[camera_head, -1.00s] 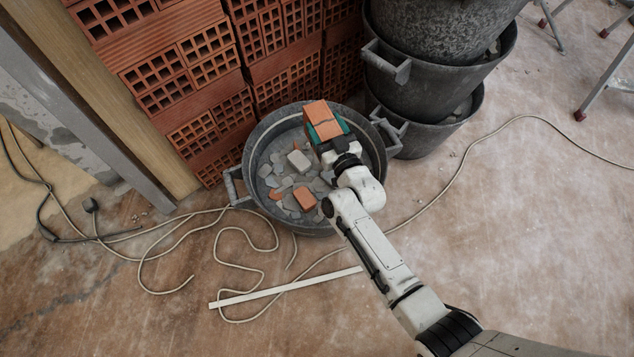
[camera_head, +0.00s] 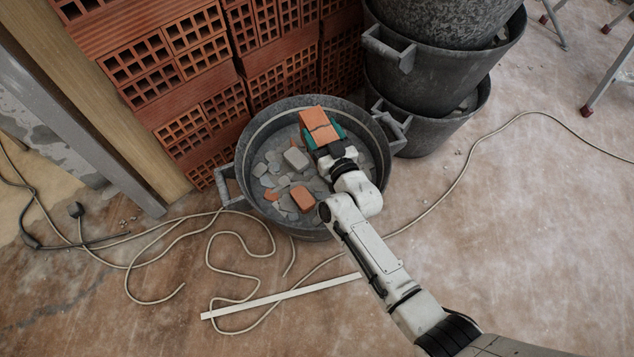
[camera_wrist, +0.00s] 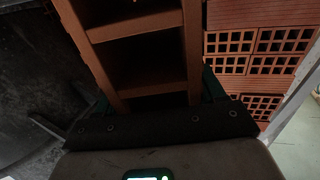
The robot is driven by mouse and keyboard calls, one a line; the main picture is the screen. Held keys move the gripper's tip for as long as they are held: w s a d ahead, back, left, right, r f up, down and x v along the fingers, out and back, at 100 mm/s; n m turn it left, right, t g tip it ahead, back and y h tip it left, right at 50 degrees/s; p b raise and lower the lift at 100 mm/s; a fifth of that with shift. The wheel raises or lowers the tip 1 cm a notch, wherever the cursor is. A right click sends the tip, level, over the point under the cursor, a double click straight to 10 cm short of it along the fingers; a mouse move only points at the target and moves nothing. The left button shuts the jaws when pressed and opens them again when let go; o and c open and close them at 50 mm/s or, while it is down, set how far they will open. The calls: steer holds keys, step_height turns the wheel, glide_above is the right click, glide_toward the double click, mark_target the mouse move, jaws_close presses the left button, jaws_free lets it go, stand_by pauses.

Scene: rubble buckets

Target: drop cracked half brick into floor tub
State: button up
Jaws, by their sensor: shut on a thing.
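The cracked half brick (camera_head: 319,126) is orange with a dark line across its top. My gripper (camera_head: 325,140), with teal fingers, is shut on it and holds it over the floor tub (camera_head: 246,172), toward the tub's far right side. In the wrist view the brick's hollow cells (camera_wrist: 140,50) fill the upper middle, between the teal fingers (camera_wrist: 212,85). The tub is a round dark grey bucket with side handles. Grey rubble pieces (camera_head: 296,159) and a small orange brick piece (camera_head: 302,198) lie inside it. The exact gap between brick and rubble cannot be told.
Stacked hollow red bricks (camera_head: 190,75) stand behind the tub. Stacked dark buckets (camera_head: 430,85) stand at its right, close to the rim. A pale cable (camera_head: 235,240) and a white strip (camera_head: 280,296) lie on the floor in front.

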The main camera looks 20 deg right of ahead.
steer(key=o, duration=1.6)
steer(key=shift+s+f, duration=0.1)
steer(key=shift+f, duration=0.05)
steer(key=s, duration=0.3)
steer(key=s+p, duration=0.1)
steer(key=s, duration=0.3)
steer(key=s+p, duration=0.1)
steer(key=s, duration=0.2)
steer(key=shift+s+d, duration=0.3)
